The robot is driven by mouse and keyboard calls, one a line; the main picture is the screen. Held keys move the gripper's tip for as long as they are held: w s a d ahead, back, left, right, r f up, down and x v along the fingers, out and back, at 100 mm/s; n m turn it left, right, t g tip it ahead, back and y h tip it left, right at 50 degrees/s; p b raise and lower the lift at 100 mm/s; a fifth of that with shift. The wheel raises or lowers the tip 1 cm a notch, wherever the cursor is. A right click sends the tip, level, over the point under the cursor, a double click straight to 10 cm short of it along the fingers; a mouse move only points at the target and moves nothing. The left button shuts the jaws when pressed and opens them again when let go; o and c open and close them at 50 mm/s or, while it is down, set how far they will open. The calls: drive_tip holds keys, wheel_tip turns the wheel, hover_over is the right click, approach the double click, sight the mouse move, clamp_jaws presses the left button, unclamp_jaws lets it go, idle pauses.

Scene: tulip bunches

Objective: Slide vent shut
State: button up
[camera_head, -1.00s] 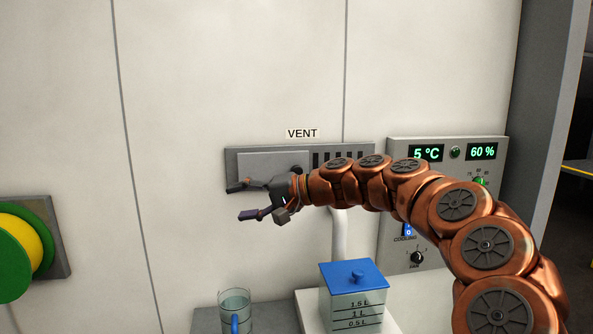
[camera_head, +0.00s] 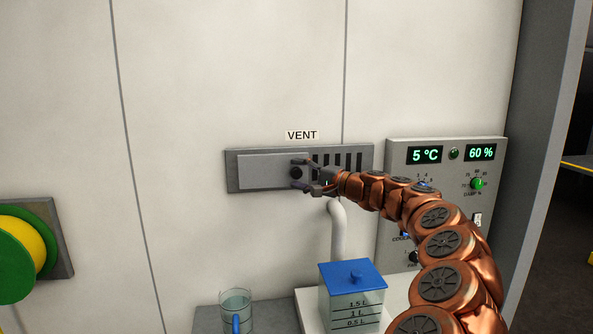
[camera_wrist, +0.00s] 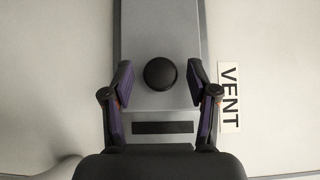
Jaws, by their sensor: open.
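The vent (camera_head: 232,172) is a grey frame on the wall under a VENT label (camera_head: 302,135). A flat grey sliding plate (camera_head: 265,171) covers its left part, and dark open slots (camera_head: 349,160) show at its right. A round black knob (camera_head: 296,173) sits near the plate's right end. My gripper (camera_head: 302,174) is open at the knob, with one finger above it and one below. In the wrist view, the knob (camera_wrist: 160,74) lies between the fingers of my gripper (camera_wrist: 160,68), with a gap on each side. One slot (camera_wrist: 163,127) shows there near the palm.
A control panel (camera_head: 400,160) with displays and knobs stands to the right, partly behind my arm. Below are a blue-lidded container (camera_head: 352,305), a glass jug (camera_head: 235,308) and a pale pipe (camera_head: 338,235). A green and yellow wheel (camera_head: 40,250) is at the left.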

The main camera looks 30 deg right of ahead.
drive_tip(key=shift+w+a, duration=0.25)
drive_tip(key=shift+w, duration=0.3)
clamp_jaws()
idle(0.4)
